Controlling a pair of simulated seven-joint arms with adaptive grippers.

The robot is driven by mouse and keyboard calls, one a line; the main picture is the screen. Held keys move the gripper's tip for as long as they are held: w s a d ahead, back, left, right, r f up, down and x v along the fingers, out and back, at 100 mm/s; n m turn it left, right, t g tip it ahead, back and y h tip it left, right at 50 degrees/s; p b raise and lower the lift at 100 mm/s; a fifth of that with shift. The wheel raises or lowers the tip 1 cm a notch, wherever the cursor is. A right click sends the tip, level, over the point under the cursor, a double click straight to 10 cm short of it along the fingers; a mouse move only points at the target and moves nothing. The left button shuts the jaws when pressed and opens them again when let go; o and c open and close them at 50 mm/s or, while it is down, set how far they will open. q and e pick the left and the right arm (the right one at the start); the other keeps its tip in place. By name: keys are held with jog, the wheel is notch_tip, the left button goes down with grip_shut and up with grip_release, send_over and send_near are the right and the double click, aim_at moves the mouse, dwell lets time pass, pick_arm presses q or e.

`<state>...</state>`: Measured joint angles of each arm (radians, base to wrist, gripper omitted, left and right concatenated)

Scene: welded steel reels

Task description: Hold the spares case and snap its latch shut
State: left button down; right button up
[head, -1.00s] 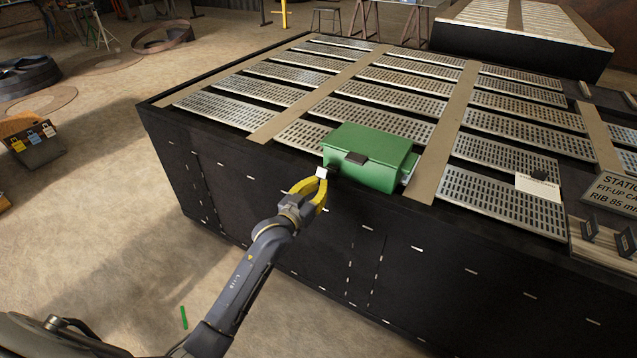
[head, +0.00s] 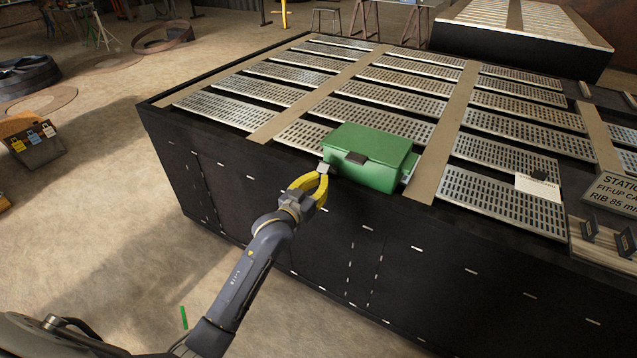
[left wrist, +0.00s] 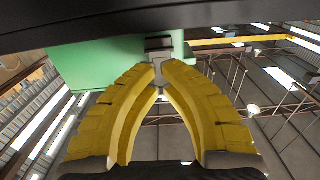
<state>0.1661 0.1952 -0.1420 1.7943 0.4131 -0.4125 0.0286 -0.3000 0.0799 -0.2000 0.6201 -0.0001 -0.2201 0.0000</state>
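The green spares case (head: 372,152) lies with its lid down near the front edge of the slatted bench. A dark latch flap (head: 356,158) sticks out at the top of its front side; whether it is snapped is too small to tell. My left gripper (head: 325,170), with yellow fingers, is at the case's left end. In the left wrist view its fingertips come together on a small grey grip piece (left wrist: 159,44) at the end of the green case (left wrist: 95,65). The fingertips partly hide that piece. My right gripper is in neither view.
The dark bench (head: 250,185) has metal slats and is clear left of and behind the case. A white card (head: 538,187) and a station sign (head: 617,190) are on the right. A bin with coloured tags (head: 35,145) stands on the floor at left.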

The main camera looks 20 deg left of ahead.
pick_arm(q)
jog(key=shift+r, duration=0.1)
jog(key=shift+f, duration=0.2)
jog(key=v, duration=0.7)
jog(key=shift+f, duration=0.3)
dwell(0.4)
dwell(0.4)
